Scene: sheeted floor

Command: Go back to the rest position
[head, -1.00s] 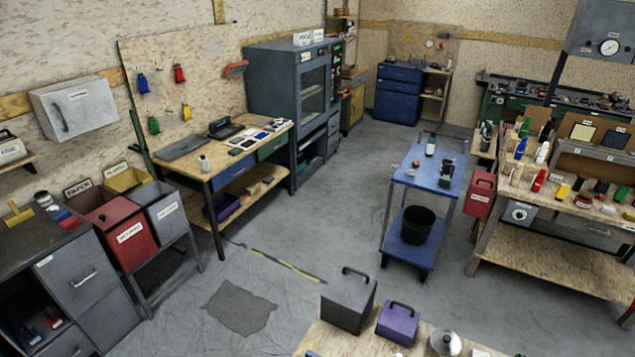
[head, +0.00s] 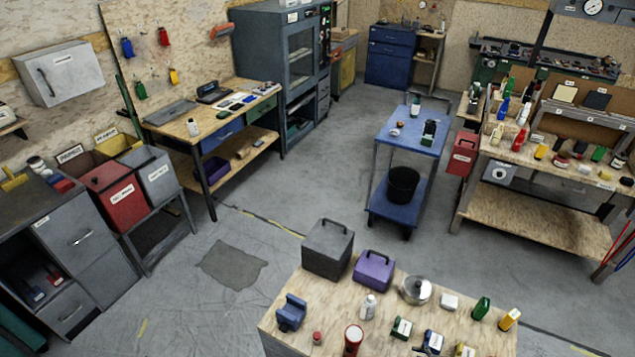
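Neither of my grippers is in the head view, and no part of my arms shows. The task names no object. A wooden workbench (head: 285,333) stands closest to me at the bottom centre. On it are a dark grey box with a handle (head: 327,250), a purple box with a handle (head: 374,271), a lidded metal pot (head: 416,290), a blue vise-like tool (head: 291,313) and several small bottles and boxes.
A blue cart (head: 408,135) with a black bucket (head: 402,185) stands beyond the bench. A loaded wooden shelf bench (head: 530,220) is at right. Bins, including a red one (head: 116,197), and a grey cabinet (head: 85,245) are at left. The grey floor (head: 290,180) between is clear.

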